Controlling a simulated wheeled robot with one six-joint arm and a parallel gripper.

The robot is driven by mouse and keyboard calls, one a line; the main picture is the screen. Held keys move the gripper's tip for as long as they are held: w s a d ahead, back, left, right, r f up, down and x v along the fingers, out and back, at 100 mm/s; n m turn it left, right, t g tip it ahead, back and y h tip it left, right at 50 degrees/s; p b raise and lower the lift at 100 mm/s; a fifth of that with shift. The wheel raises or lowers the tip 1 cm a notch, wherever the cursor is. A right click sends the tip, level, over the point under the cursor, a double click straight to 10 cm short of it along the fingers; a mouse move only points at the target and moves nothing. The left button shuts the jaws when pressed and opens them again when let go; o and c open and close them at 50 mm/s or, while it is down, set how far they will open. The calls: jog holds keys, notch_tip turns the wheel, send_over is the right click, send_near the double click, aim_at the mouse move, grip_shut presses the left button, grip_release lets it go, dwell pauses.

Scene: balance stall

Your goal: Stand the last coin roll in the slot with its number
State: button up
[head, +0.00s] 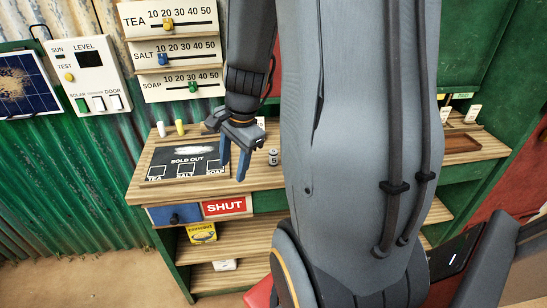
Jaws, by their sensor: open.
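My gripper (234,168) is open and points down over the wooden counter (262,179), beside the right end of the black board. No object shows between its blue fingers. A small grey cylinder (273,157) with a dark mark stands on the counter just right of the gripper, apart from it. I cannot tell whether it is the coin roll or read a number on it. A small white upright piece (161,129) and a yellow one (180,127) stand at the back left of the counter. No numbered slot can be made out; my arm hides the middle of the counter.
A black "SOLD OUT" board (187,163) lies on the counter's left part. Slider panels (180,52) for tea, salt and soap hang above. A red "SHUT" sign (224,206) is on the front. A brown tray (461,144) lies at the right, near small cards (473,113).

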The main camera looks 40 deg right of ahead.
jog(key=w+d+m+t, duration=0.1)
jog(key=d+m, duration=0.8)
jog(key=m+t, duration=0.1)
jog(key=m, duration=0.7)
send_over(275, 152)
jog(key=s, duration=0.2)
jog(key=shift+f, duration=0.75)
jog(key=shift+f+m, duration=0.3)
jog(key=shift+m, duration=0.1)
jog(key=shift+d+b+x, duration=0.15)
jog(key=shift+b+x, duration=0.1)
jog(key=shift+x, duration=1.5)
jog(key=shift+d+b+x, duration=0.15)
jog(key=shift+b+x, duration=0.1)
jog(key=shift+x, duration=1.5)
jog(key=shift+w, duration=0.1)
grip_shut()
